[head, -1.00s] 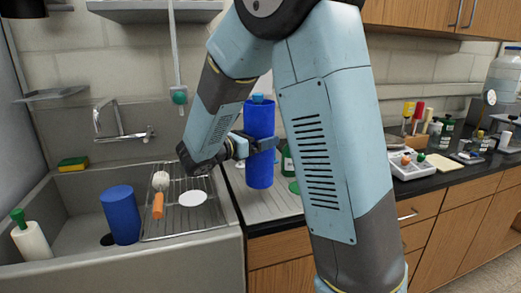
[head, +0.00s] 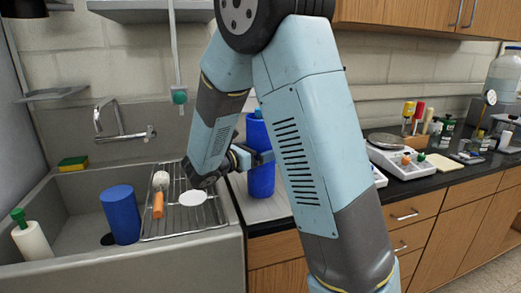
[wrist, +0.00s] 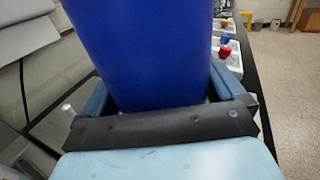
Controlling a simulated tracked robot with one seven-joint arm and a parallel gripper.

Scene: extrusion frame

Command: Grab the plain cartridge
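A tall blue cylinder (head: 262,178) with a blue knob on top is between the fingers of my gripper (head: 258,158), upright at the counter left of my arm. The wrist view shows the same blue cylinder (wrist: 150,50) large, with a finger against each side, so my gripper (wrist: 160,95) is shut on it. My arm hides part of its right side. Whether its base touches the counter I cannot tell. A second, plain blue cylinder (head: 120,215) without a knob stands in the sink at the left, apart from my gripper.
The sink (head: 75,265) also holds a white bottle (head: 32,241) with a green cap. A wire rack (head: 185,222) beside it carries a white disc and an orange-handled brush. A balance (head: 400,160) and several bottles stand on the black counter to the right.

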